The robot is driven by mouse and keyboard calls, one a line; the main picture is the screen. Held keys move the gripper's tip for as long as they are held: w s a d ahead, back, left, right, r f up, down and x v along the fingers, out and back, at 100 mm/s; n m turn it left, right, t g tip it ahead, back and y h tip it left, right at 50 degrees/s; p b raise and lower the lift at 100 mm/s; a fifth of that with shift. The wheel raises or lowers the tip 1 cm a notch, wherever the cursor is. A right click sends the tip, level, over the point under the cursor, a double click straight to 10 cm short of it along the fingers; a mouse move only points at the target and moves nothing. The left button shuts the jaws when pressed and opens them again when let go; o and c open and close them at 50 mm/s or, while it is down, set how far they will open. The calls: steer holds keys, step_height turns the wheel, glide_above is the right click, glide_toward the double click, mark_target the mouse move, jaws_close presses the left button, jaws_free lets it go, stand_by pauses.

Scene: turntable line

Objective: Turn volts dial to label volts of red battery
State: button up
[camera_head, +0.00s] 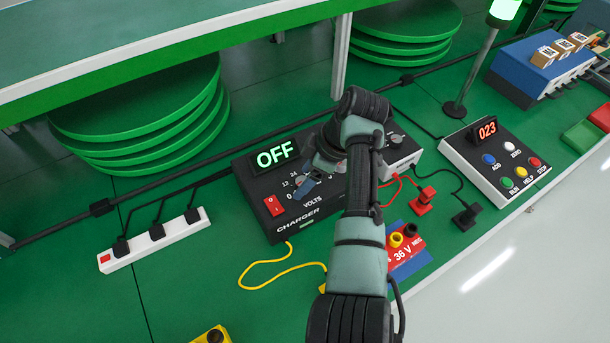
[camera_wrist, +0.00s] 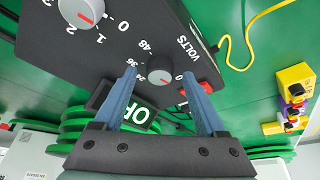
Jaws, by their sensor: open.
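The black charger (camera_head: 285,225) stands on the green bench; its display (camera_head: 277,153) reads OFF. Its grey volts dial (camera_wrist: 160,71) sits between my fingers in the wrist view, below the VOLTS label. Numbers including 36 and 48 ring it; its pointer setting is too small to read surely. My gripper (camera_wrist: 160,76) is open, with a blue finger on either side of the dial; contact cannot be told. In the head view my gripper (camera_head: 307,180) hides much of the dial. The red battery (camera_head: 409,248), labelled 36 V, lies right of the charger, partly behind my arm.
A second dial (camera_wrist: 82,10) sits beside the volts dial. A red switch (camera_head: 274,205) is on the charger's left. A yellow cable (camera_head: 258,277), a white power strip (camera_head: 150,243), red clip (camera_head: 422,201), black clip (camera_head: 467,216) and a button box (camera_head: 495,163) lie around.

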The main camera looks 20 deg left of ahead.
steer(key=shift+a+f, duration=0.1)
steer(key=shift+f, duration=0.1)
jaws_close()
stand_by(0.3)
